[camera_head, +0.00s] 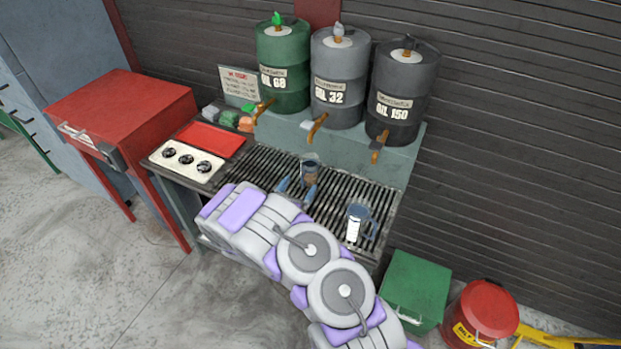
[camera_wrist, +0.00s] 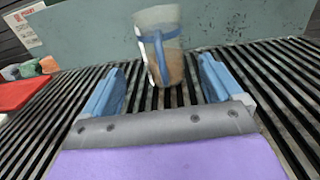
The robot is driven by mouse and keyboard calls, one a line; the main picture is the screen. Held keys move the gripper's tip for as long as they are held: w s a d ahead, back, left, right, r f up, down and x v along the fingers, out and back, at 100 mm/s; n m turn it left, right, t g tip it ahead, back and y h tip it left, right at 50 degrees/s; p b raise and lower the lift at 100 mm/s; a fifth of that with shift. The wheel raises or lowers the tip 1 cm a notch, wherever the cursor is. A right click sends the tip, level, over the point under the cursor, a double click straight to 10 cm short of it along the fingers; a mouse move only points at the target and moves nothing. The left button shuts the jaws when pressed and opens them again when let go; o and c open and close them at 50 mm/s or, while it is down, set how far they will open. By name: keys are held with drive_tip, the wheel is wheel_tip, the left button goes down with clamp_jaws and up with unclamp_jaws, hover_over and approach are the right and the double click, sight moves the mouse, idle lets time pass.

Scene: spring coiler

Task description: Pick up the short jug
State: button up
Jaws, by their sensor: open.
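A small clear jug with a blue band and blue handle (camera_head: 310,167) stands upright on the slatted rack, past my fingertips. In the wrist view this jug (camera_wrist: 172,42) is straight ahead, its handle facing me and brownish colour showing through its lower part. It looks like the shorter of two jugs. A second, taller-looking jug with a white face (camera_head: 354,226) stands on the rack to the right. My gripper (camera_head: 296,188) is open and empty, low over the rack. In the wrist view its blue fingers (camera_wrist: 160,85) spread either side of the jug's line, short of it.
A slatted metal rack (camera_head: 270,163) covers the bench. Green, grey and dark oil drums (camera_head: 341,75) with taps stand on a ledge behind. A red tray (camera_head: 210,138) and a panel with round dials (camera_head: 186,160) lie left. A green box (camera_head: 416,285) and red can (camera_head: 482,312) stand on the floor.

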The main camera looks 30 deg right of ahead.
sight(306, 177)
drive_tip(key=shift+w+d, duration=0.3)
drive_tip(key=shift+d, duration=0.05)
drive_tip(key=shift+w, duration=0.3)
drive_tip(key=shift+s+d+b+x, duration=0.15)
drive_tip(key=shift+b+x, duration=0.2)
drive_tip(key=shift+x, duration=0.55)
drive_tip(key=shift+s+d+b+x, duration=0.15)
drive_tip(key=shift+b+x, duration=0.15)
drive_tip(key=shift+x, duration=0.6)
drive_tip(key=shift+s+d+b+x, duration=0.15)
drive_tip(key=shift+b+x, duration=0.2)
drive_tip(key=shift+x, duration=0.55)
drive_tip(key=shift+a+r, duration=0.1)
drive_tip(key=shift+a, duration=0.45)
drive_tip(key=c, duration=0.4)
drive_tip(key=shift+d, duration=0.3)
drive_tip(key=c, duration=0.9)
drive_tip(key=shift+c, duration=0.2)
drive_tip(key=shift+a, duration=0.1)
